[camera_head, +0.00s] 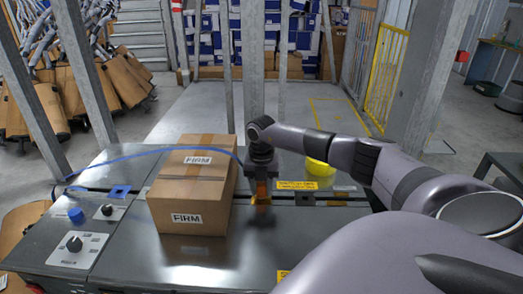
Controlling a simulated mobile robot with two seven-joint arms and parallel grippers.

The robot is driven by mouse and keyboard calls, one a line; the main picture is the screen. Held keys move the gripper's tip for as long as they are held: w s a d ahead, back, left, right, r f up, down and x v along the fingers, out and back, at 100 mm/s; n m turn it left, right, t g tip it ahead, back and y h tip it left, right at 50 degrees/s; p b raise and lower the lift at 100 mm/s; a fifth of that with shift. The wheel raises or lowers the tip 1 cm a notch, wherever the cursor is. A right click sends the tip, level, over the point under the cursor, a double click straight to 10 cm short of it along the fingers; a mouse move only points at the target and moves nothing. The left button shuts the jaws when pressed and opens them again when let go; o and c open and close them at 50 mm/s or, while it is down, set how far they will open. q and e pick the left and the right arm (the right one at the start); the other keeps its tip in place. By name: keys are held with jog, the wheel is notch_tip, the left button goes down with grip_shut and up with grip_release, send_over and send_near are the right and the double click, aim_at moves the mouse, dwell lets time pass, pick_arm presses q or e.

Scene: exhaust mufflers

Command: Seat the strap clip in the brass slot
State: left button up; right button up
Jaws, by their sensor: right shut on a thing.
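A blue strap (140,156) rises from the left of the steel table, arches over a cardboard box (190,186) and runs down to my right gripper (261,188). My right gripper points down just right of the box and is shut on the strap's end. The strap clip is hidden or too small to make out between the fingers. I cannot tell whether clip and slot touch. My left gripper is not in view.
The steel table (190,277) has a knob panel (76,248) at its left and a blue button (76,215). A yellow roll (320,167) lies behind my right gripper, near a yellow label (297,185). Metal posts stand behind. The front of the table is clear.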

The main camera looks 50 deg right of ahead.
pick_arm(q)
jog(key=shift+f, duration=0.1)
pick_arm(e)
jog(key=shift+f, duration=0.2)
jog(key=o, duration=1.1)
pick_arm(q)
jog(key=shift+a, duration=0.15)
pick_arm(e)
notch_tip(320, 180, up, 7)
jog(key=shift+r, duration=0.1)
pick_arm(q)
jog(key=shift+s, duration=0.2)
pick_arm(e)
jog(key=shift+s, duration=0.1)
